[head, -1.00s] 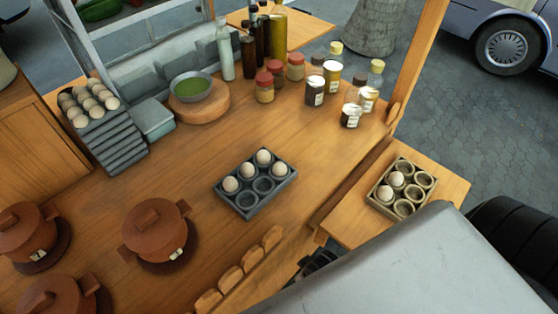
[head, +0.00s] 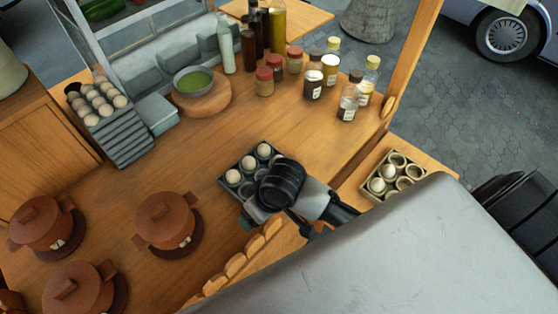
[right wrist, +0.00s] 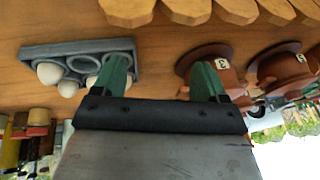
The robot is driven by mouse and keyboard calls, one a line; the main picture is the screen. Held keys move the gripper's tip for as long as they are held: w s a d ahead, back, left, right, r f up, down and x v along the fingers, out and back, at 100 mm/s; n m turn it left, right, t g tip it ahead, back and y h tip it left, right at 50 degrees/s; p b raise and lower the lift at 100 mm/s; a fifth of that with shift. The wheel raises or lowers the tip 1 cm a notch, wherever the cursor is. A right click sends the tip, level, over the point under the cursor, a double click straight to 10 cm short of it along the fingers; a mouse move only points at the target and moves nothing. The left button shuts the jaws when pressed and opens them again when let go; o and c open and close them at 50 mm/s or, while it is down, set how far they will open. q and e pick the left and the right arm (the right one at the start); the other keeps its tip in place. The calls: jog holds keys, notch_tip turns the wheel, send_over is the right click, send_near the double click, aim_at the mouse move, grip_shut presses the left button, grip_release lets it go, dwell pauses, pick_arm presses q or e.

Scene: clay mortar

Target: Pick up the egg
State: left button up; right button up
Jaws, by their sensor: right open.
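A dark grey egg carton (head: 224,180) lies on the wooden counter, with white eggs (head: 233,176) in its far cups. Its nearer cups are partly hidden behind my right wrist in the head view. In the right wrist view, the carton (right wrist: 130,45) is at the upper left with eggs (right wrist: 49,73) along its lower side. My right gripper (right wrist: 162,78) is open and empty, its two green fingers apart. One finger overlaps the carton's end in that view; I cannot tell the distance. My left gripper is out of view.
A second carton (head: 408,163) with two eggs (head: 376,185) sits on the right side shelf. Clay pots (head: 163,218) stand at left. Bottles and jars (head: 314,78) stand at the back, beside a green bowl (head: 192,83) and stacked egg trays (head: 122,140).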

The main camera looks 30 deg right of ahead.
jog(key=w+d+m+g+h, duration=0.1)
jog(key=w+d, duration=0.2)
jog(key=w, duration=0.5)
jog(key=m+g+h, duration=0.1)
jog(key=m+h, duration=0.1)
jog(key=m, duration=0.3)
send_near(280, 158)
jog(key=shift+s+a+f, duration=0.1)
jog(key=shift+a+f, duration=0.25)
jog(key=shift+a, duration=0.1)
jog(key=shift+d+f, duration=0.15)
jog(key=shift+d, duration=0.1)
notch_tip(280, 158, down, 5)
jog(key=shift+p, duration=0.4)
jog(key=f, duration=0.2)
jog(key=w+f+p, duration=0.1)
jog(key=f, duration=0.2)
jog(key=shift+f, duration=0.1)
jog(key=shift+s, duration=0.1)
jog(key=shift+c, duration=0.4)
jog(key=shift+s+f, duration=0.1)
jog(key=c, duration=0.4)
jog(key=shift+s+f+g, duration=0.1)
jog(key=shift+g, duration=0.2)
jog(key=shift+c, duration=1.2)
